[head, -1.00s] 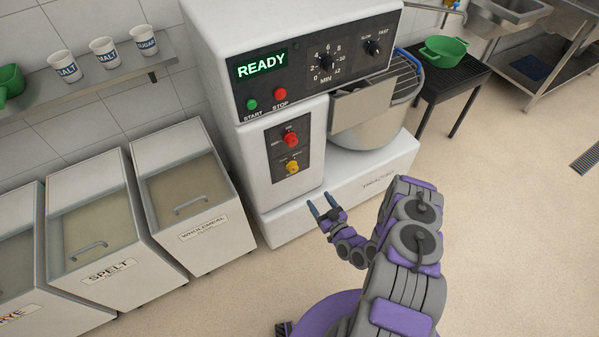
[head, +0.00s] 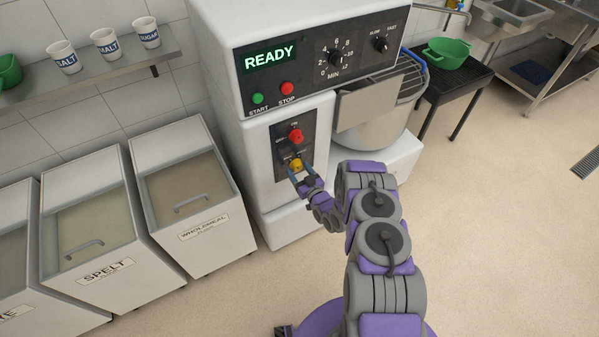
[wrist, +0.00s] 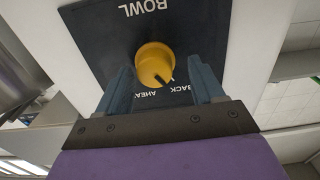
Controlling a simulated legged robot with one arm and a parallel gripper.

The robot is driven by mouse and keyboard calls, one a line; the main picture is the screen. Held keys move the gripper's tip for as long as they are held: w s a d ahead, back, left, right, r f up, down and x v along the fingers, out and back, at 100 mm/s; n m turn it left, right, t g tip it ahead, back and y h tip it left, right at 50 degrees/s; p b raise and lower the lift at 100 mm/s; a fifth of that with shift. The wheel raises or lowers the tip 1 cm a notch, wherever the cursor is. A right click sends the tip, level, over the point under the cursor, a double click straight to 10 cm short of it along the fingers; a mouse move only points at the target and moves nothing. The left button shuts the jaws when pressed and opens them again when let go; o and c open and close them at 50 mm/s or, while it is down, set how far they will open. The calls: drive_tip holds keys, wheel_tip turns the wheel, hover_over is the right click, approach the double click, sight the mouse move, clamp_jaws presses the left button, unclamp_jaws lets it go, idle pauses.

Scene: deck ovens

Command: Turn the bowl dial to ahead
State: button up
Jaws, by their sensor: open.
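The yellow bowl dial (head: 296,164) sits on the black plate low on the mixer's front, below a red dial (head: 296,136). In the wrist view the yellow dial (wrist: 154,64) is under the upside-down word BOWL. Its dark pointer mark points down and slightly right, between the AHEAD label (wrist: 148,93) and the BACK label (wrist: 183,88); fingers partly hide the lettering. My gripper (head: 301,175) is open in front of the dial. In the wrist view its blue fingers (wrist: 162,84) stand on either side of the dial, with visible gaps, apparently not gripping it.
Above are the READY display (head: 269,55), green start button (head: 257,99), red stop button (head: 287,88) and timer dial (head: 335,56). The mixer bowl (head: 375,125) is at right. Flour bins (head: 185,190) stand at left. Open floor lies at right.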

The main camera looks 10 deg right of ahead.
drive_tip(key=shift+w+a, duration=0.1)
drive_tip(key=shift+d, duration=0.45)
drive_tip(key=shift+c, duration=0.2)
drive_tip(key=shift+d, duration=0.1)
drive_tip(key=shift+c, duration=1.5)
drive_tip(key=shift+a, duration=0.3)
drive_tip(key=c, duration=0.4)
drive_tip(key=shift+c, duration=1.4)
